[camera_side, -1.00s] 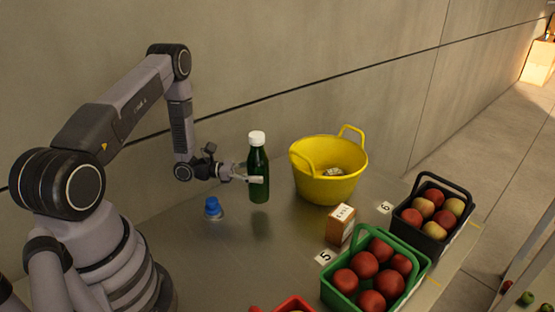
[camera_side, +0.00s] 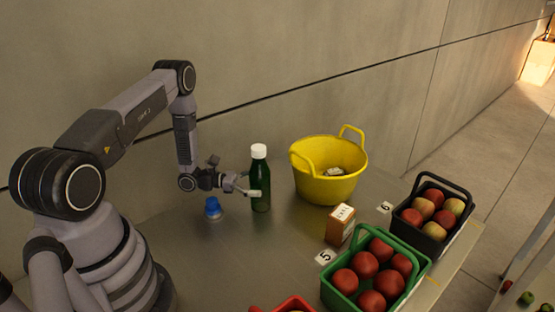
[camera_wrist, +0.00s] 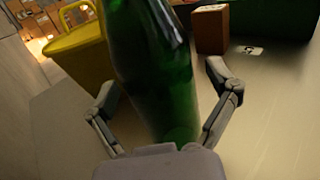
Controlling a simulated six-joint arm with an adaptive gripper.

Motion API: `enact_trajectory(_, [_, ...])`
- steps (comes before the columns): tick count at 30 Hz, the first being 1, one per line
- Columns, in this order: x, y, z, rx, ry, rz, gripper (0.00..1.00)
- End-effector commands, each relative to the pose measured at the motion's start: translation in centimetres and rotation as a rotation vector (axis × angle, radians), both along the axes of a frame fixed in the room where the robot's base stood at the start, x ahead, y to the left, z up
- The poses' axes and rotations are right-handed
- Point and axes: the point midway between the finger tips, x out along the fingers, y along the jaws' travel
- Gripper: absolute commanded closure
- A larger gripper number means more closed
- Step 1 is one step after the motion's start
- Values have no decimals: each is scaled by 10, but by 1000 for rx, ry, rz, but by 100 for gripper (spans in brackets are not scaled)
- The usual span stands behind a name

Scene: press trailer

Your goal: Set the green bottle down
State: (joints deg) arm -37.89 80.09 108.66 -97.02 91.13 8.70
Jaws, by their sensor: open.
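The green bottle (camera_side: 260,182) with a white cap stands upright on the grey metal table, left of the yellow basket. In the wrist view the bottle (camera_wrist: 155,70) fills the middle, between my two spread fingers, with a gap visible on each side near the fingertips. My gripper (camera_side: 252,190) is open around the lower part of the bottle, reaching in from the left. It also shows in the wrist view (camera_wrist: 165,90). The bottle's cap is out of the wrist view.
A blue-capped item (camera_side: 213,208) stands beneath my wrist. The yellow basket (camera_side: 328,185), a small brown box (camera_side: 340,226), a green crate (camera_side: 340,300) and a black crate (camera_side: 435,228) of fruit lie to the right. Bare table lies in front of the bottle.

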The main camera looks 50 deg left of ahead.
Motion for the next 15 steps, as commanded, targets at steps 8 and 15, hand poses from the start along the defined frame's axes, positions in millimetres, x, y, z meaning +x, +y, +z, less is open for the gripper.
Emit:
enact_trajectory(8, [-2,3,3,-1,1,2,13])
enact_trajectory(15, [-31,32,3,0,0,5,13])
